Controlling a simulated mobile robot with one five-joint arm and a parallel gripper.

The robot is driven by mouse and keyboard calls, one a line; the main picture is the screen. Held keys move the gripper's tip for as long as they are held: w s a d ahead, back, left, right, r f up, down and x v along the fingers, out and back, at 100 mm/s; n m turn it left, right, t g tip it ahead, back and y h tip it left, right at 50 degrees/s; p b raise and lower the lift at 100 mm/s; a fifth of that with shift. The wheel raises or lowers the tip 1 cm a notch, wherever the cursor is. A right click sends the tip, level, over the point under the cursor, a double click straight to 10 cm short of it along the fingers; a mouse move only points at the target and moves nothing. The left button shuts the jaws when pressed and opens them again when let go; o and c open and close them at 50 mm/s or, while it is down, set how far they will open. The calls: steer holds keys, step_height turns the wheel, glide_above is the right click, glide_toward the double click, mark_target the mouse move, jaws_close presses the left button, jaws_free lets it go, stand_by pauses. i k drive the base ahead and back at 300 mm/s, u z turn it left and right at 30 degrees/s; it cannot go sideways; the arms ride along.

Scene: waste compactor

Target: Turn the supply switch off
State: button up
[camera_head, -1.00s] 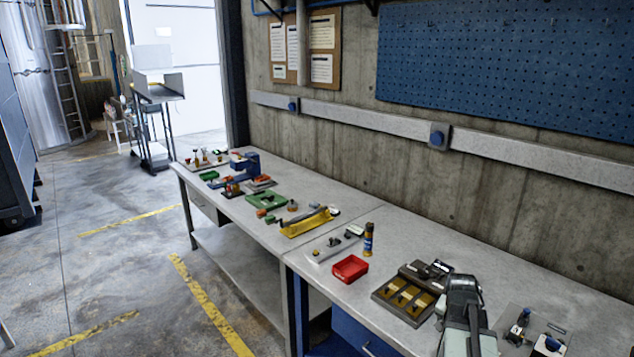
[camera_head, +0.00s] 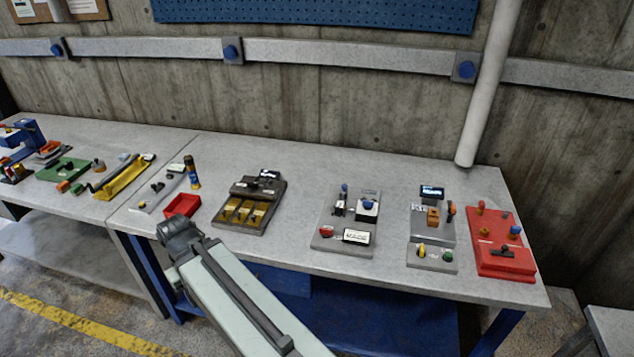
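No part in the camera_head view can be read as the supply switch; the labels are too small. A grey plate (camera_head: 328,244) on the bench holds a blue knob (camera_head: 368,204), a red knob (camera_head: 326,231), a small lever and a white label. Right of it, a grey unit (camera_head: 432,235) has a small lit display (camera_head: 432,192), with a smaller plate with yellow and green knobs in front. A red board (camera_head: 488,262) at the far right carries coloured knobs and a black handle (camera_head: 503,250). My gripper (camera_head: 176,228) is at the bench's front edge, left of these; its fingers cannot be made out.
A red tray (camera_head: 182,205), a dark block with yellow slots (camera_head: 228,221) and a glue-like tube (camera_head: 191,172) stand near my gripper. Bare bench top (camera_head: 290,195) lies between the units.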

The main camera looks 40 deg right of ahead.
mark_target(421, 252)
steer(key=z, duration=2.95)
steer(key=k, duration=0.85)
steer(key=u, duration=0.55)
steer(key=i, duration=1)
steer(key=z, duration=0.25)
